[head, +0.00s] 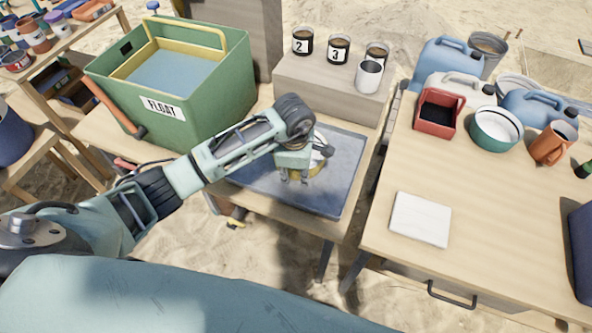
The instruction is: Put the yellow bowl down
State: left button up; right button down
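The yellow bowl (317,171) is at the blue-grey mat (342,192) on the middle table, mostly hidden behind my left gripper. I cannot tell if it rests on the mat or is held just above it. My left gripper (294,179) points down at the bowl, its fingertips at the bowl's near left side. Whether the fingers are closed on the rim is too small to tell. My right gripper is out of view.
A green tub marked FLOAT (205,113) stands left of the mat. Behind the mat, a box (330,88) bears numbered dark jars and a pale cup (369,77). The right table (480,210) holds a red bin (439,112), a green bowl (496,129) and a white cloth (420,219).

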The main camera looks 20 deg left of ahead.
pick_arm(q)
jog(key=shift+r, duration=0.1)
jog(key=shift+r, duration=0.25)
notch_tip(320, 180, up, 12)
jog(key=s, duration=0.1)
jog(key=shift+s+f+b, duration=0.15)
jog(key=shift+f+b, duration=0.05)
jog(key=shift+b, duration=0.15)
jog(key=shift+d, duration=0.15)
